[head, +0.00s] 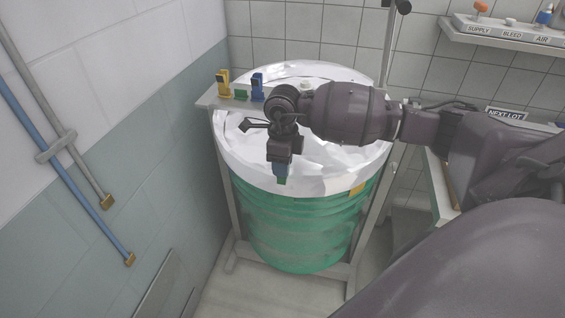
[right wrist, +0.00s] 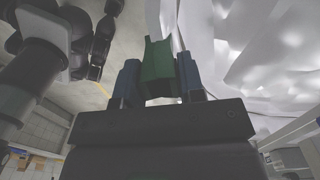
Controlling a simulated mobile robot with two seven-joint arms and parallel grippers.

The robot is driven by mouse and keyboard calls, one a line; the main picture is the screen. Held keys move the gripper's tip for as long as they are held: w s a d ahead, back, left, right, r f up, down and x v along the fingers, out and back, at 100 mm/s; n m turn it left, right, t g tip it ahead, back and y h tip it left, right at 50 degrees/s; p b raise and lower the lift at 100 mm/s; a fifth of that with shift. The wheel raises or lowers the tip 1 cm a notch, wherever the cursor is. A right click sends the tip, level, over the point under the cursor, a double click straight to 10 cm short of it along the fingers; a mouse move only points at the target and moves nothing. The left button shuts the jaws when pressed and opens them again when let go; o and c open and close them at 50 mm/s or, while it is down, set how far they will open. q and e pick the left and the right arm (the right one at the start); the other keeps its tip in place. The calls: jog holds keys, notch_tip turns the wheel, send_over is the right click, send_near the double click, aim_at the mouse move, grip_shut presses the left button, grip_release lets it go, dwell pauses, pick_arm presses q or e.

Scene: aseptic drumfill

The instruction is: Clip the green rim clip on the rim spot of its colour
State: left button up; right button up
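My right gripper (head: 280,168) points down at the front rim of the drum. It is shut on the green rim clip, which shows between the two blue fingers in the right wrist view (right wrist: 158,68). In the head view only a small green part of the clip (head: 281,181) shows below the fingers. The drum (head: 300,232) is green, with a crumpled white liner (head: 235,150) over its top and rim. I cannot tell whether the clip touches the rim. A yellow rim spot (head: 357,188) shows to the right; no green rim spot can be made out. My left gripper is not in view.
A grey bar (head: 207,100) behind the drum holds a yellow clip (head: 223,82) and a blue clip (head: 257,84), with a green patch (head: 240,95) between them. A frame (head: 235,215) surrounds the drum. A tiled wall with pipes (head: 85,185) stands left; a labelled shelf (head: 505,35) is upper right.

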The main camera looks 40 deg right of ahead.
dwell(0.4)
jog(key=o, duration=0.6)
notch_tip(320, 180, up, 11)
jog(key=shift+w+d+f, duration=0.1)
jog(key=shift+d, duration=0.05)
